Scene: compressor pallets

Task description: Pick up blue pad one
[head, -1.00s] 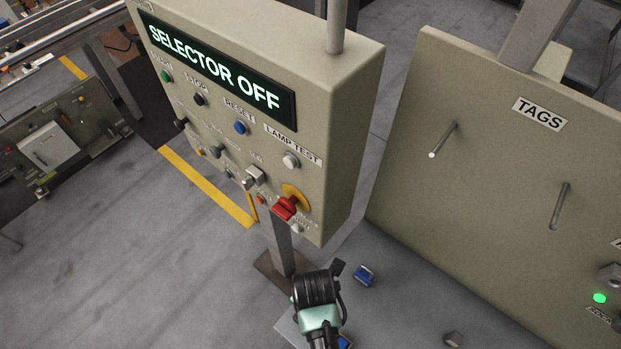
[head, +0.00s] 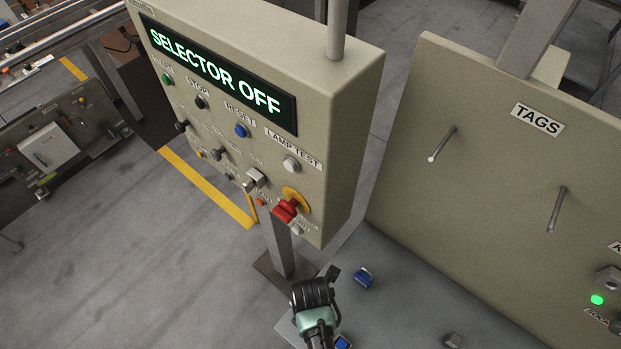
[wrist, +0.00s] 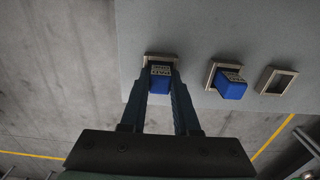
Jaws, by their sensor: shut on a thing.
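In the wrist view, a blue pad (wrist: 160,86) with a pale label stands between the two fingers of my gripper (wrist: 160,92). The gripper is shut on this pad. The pad is at a square metal holder (wrist: 161,57) on a grey plate (wrist: 205,28); I cannot tell whether it is clear of the holder. A second blue pad (wrist: 232,89) sits at another square holder to the right. In the head view, my wrist hides the fingers, and a blue piece (head: 342,342) shows beside it. The pad labels are too small to read surely.
An empty square holder (wrist: 277,81) is right of the second pad. In the head view, a control box (head: 345,130) reading SELECTOR OFF stands above my arm. A TAGS board (head: 490,190) with pegs is at right. Another blue object (head: 364,278) lies right of my wrist.

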